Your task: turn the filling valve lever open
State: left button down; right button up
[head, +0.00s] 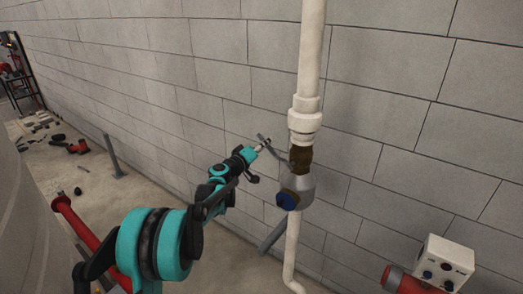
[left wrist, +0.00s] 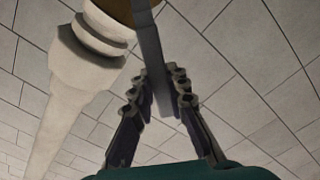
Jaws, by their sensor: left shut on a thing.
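The filling valve lever (head: 276,150) is a thin grey bar that reaches out to the left from the valve (head: 301,187) on the white vertical pipe. The valve has a brown upper part, a grey body and a blue round part facing me. My left gripper (head: 262,147) is at the outer end of the lever, shut on it. In the left wrist view the lever (left wrist: 150,45) comes down from the top between the two fingers of my left gripper (left wrist: 160,85). The fingers partly hide the lever's end in the head view. My right gripper is not in view.
The white pipe (head: 311,50) runs up close to a grey block wall (head: 420,120). A white control box (head: 443,262) and a red cylinder (head: 402,281) stand at lower right. A red pipe (head: 85,232) is at left. Loose tools lie on the floor at far left.

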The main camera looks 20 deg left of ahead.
pick_arm(q)
jog(key=s+d+r+m+b, duration=0.1)
jog(key=s+d+r+m, duration=0.2)
jog(key=d+m, duration=0.6)
jog(key=shift+s+r+m, duration=0.15)
jog(key=shift+r+m, duration=0.55)
jog(key=shift+r, duration=0.1)
jog(key=c, duration=1.5)
grip_release()
jog(key=shift+d, duration=0.1)
jog(key=shift+o, duration=0.2)
jog(key=v, duration=1.2)
jog(key=shift+s, duration=0.2)
jog(key=shift+r, duration=0.15)
